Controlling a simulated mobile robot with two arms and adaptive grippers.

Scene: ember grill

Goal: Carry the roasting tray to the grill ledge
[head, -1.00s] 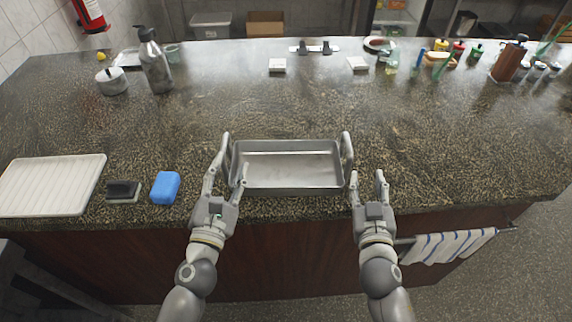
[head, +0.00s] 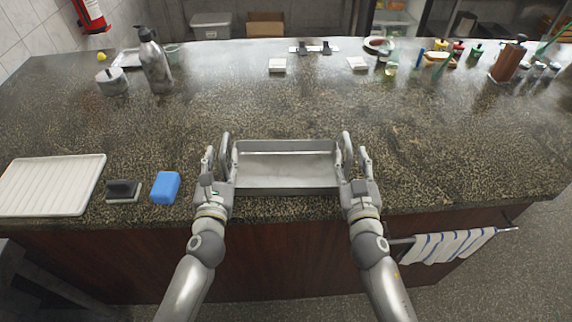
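The roasting tray (head: 287,177) is a shallow grey metal pan with an upright loop handle at each short end. It sits level and looks empty on the speckled counter, near the front edge. My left gripper (head: 220,162) is at the tray's left handle (head: 225,145), its fingers spread on either side of it. My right gripper (head: 356,162) is at the right handle (head: 347,144), its fingers also apart. Whether any finger touches a handle is hard to tell. I cannot pick out the grill ledge.
A blue sponge (head: 165,187), a dark brush (head: 123,190) and a white ribbed board (head: 50,185) lie left of the tray. A steel bottle (head: 155,62) stands back left. A striped towel (head: 450,246) hangs at front right.

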